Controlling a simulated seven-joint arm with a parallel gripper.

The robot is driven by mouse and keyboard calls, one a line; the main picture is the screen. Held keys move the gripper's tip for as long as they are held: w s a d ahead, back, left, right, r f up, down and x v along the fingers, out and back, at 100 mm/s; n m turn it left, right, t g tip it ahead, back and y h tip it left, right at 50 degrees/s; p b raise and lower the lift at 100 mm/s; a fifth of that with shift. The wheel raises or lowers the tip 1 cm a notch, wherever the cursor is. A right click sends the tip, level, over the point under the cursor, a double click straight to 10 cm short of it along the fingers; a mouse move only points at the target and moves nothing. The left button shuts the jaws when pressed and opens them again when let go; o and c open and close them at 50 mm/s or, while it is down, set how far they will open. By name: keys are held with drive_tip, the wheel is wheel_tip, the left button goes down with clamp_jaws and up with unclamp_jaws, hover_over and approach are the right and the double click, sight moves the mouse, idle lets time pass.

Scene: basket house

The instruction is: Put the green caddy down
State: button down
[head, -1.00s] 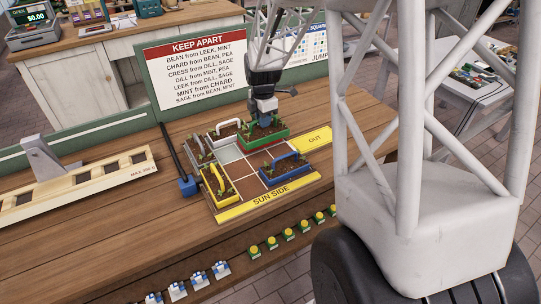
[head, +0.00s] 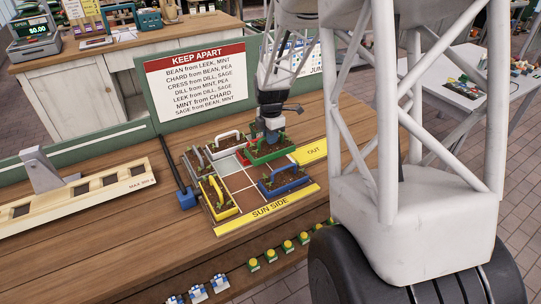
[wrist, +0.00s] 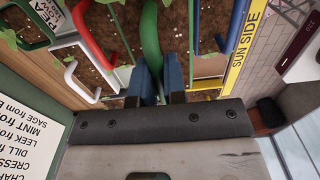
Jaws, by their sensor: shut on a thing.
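The green caddy (head: 262,159), soil-filled with small plants, is at the back right of the planter board (head: 236,183). My gripper (head: 271,137) is above it and shut on its handle. In the wrist view, the green handle (wrist: 150,45) runs between the dark blue fingers (wrist: 157,86). The caddy looks level and is over or on the back cells beside the OUT strip (head: 312,151). I cannot tell whether its base touches the board. A red handle (wrist: 122,28) is close beside the green one in the wrist view.
The board also holds a white-handled caddy (head: 213,152), a grey one (head: 199,166), a yellow one (head: 224,213) and a blue one (head: 285,190). Middle and front cells show bare. A KEEP APART sign (head: 196,80) stands behind. A wooden rack (head: 75,205) is at left.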

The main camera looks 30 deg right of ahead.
sight(270, 147)
drive_tip(key=shift+f, duration=1.6)
drive_tip(key=shift+f, duration=0.1)
drive_tip(key=shift+f, duration=1.8)
drive_tip(key=shift+f, duration=0.1)
drive_tip(key=c, duration=1.2)
unclamp_jaws()
wheel_tip(270, 147, up, 12)
drive_tip(key=shift+r, duration=0.1)
